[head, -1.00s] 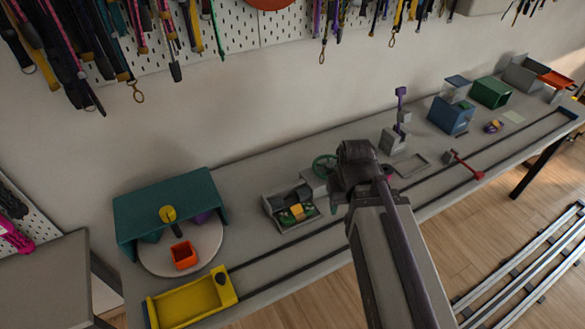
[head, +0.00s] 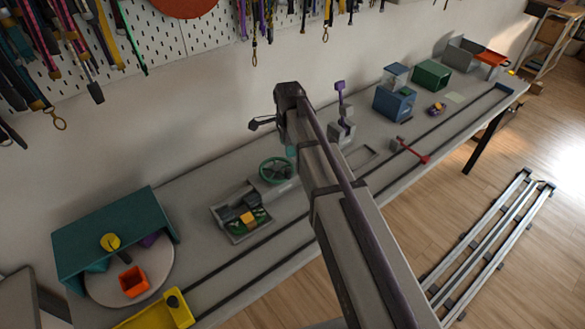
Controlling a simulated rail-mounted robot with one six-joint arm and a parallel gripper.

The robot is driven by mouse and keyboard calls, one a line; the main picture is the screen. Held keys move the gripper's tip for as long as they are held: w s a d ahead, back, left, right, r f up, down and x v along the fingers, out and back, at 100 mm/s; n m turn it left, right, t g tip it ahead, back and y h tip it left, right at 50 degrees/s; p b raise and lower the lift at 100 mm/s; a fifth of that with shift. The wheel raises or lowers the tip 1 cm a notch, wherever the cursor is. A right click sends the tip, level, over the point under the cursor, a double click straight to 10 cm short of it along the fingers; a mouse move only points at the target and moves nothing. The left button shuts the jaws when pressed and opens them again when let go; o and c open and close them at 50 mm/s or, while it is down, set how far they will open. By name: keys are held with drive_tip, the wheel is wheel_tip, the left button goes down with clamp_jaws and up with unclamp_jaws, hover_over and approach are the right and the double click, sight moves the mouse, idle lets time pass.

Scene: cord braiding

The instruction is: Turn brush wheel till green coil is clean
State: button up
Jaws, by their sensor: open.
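A green spoked wheel (head: 276,170), which looks like the brush wheel, stands on the bench at the back of a small grey box (head: 234,235). Green material (head: 258,216), perhaps the green coil, lies in that box around a yellow-orange block (head: 248,217). Whether it is clean is too small to tell. My gripper (head: 254,125) is at the raised end of my arm, above and behind the wheel in the picture. It is open, small and dark, apart from the wheel, with nothing visible in it. My arm covers the bench just right of the wheel.
A teal shelter (head: 105,225) over a round plate with an orange cup (head: 133,281) and a yellow tray (head: 165,312) are at left. A purple-topped post (head: 340,100), red lever (head: 415,152), blue box (head: 394,103) and green box (head: 432,74) are at right.

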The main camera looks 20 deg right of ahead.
sight(289, 169)
drive_tip(key=shift+m, duration=0.7)
drive_tip(key=f+b, duration=1.1)
drive_tip(key=shift+s+a, duration=0.2)
drive_tip(key=shift+s, duration=0.05)
drive_tip(key=shift+r, duration=0.1)
drive_tip(key=shift+c, duration=0.5)
drive_tip(key=c, duration=0.8)
